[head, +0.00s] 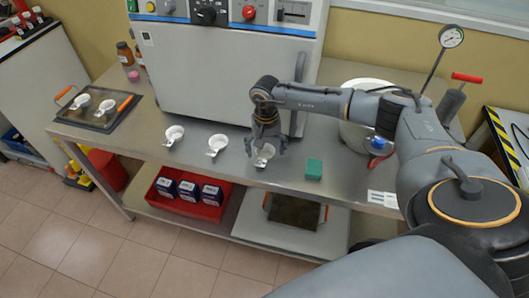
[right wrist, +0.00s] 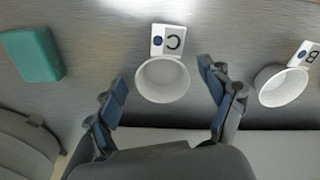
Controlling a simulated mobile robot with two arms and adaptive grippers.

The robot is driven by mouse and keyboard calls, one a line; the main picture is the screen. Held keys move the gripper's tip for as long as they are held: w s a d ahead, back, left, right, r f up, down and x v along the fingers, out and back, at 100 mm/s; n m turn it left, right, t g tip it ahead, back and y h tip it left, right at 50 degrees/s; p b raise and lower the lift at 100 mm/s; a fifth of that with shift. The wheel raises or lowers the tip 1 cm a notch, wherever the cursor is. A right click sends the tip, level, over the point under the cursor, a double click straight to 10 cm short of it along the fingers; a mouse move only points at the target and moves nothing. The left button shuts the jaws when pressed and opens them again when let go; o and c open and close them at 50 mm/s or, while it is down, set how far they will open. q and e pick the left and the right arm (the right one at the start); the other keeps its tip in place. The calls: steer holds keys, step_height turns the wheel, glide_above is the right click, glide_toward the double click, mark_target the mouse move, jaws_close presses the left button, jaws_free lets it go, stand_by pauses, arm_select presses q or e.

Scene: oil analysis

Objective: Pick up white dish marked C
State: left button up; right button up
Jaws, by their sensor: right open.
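The white dish marked C (right wrist: 162,81) is a small round cup with a flat tab bearing a blue dot and a dark C-like mark. It stands upright on the metal bench; in the head view the dish (head: 264,155) is near the front edge, partly hidden by my gripper. My right gripper (head: 267,147) is open just above it. In the right wrist view the two fingers (right wrist: 164,88) lie on either side of the dish, with gaps, and I cannot tell their height over the bench. My left gripper is not in view.
A second white dish (right wrist: 283,87) is close by; it shows left in the head view (head: 217,142). A third dish (head: 174,132) stands further left. A green block (head: 314,169) lies right of the gripper. A large grey cabinet (head: 215,80) stands behind.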

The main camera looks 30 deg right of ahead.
steer(key=shift+f, duration=0.3)
steer(key=c, duration=1.3)
steer(key=shift+o, duration=0.2)
steer(key=shift+r, duration=0.1)
